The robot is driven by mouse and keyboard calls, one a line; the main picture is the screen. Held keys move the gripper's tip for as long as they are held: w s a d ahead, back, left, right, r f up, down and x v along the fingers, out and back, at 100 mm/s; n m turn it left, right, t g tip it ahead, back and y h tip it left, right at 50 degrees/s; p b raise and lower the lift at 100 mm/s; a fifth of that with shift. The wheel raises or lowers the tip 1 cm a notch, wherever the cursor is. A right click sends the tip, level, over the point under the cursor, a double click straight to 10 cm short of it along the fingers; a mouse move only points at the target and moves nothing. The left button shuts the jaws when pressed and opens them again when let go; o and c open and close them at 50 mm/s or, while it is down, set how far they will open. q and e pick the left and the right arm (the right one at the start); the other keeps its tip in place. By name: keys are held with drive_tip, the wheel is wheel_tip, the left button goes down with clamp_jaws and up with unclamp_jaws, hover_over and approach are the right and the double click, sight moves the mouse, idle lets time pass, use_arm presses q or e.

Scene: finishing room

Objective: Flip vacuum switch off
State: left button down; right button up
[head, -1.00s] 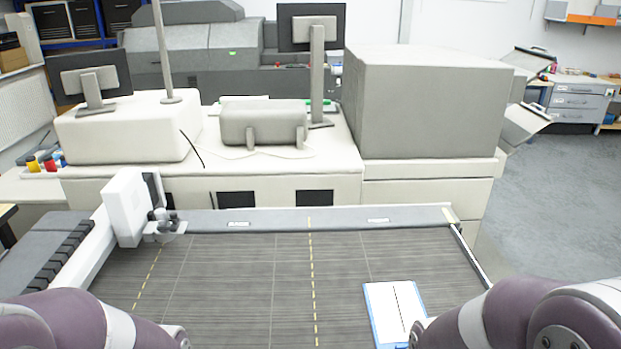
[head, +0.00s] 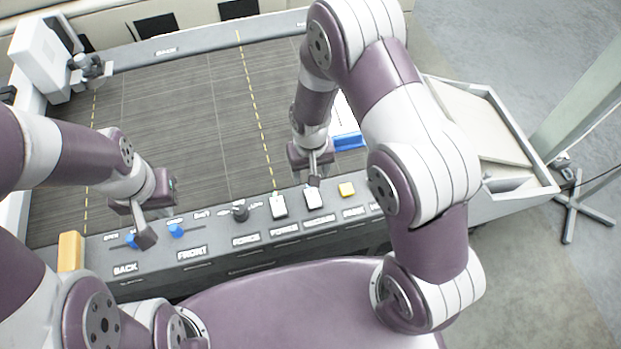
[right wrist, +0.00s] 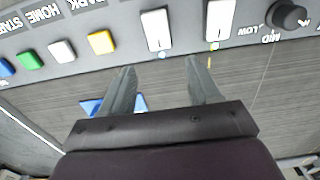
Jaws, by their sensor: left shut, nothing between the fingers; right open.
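The control panel (head: 215,245) runs along the front edge of the cutting table. Two white switches stand side by side on it. The left one (head: 279,207) is above a label like POWER. The right one (head: 313,198), beside the yellow button, has a blurred label and seems to be the vacuum switch. It also shows in the right wrist view (right wrist: 156,30). Its rocker position cannot be told. My right gripper (head: 314,180) is open and empty just behind the switches, fingers pointing at the panel (right wrist: 160,67). My left gripper (head: 146,236) is shut and empty over the panel's left part.
A black knob (head: 239,210) stands left of the switches, a yellow button (head: 347,189) right. Blue sliders (head: 176,230) are near my left gripper. A yellow block (head: 71,251) is at the far left. Green (right wrist: 30,60) and white (right wrist: 62,50) buttons lie past the yellow one.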

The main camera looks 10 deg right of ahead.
sight(311, 189)
drive_tip(key=f, duration=0.2)
drive_tip(key=f+p, duration=0.1)
drive_tip(key=f, duration=0.3)
drive_tip(key=shift+w+f, duration=0.3)
drive_tip(key=shift+f, duration=0.05)
drive_tip(key=shift+s+f, duration=0.1)
drive_tip(key=shift+f, duration=0.2)
drive_tip(key=shift+s, duration=0.1)
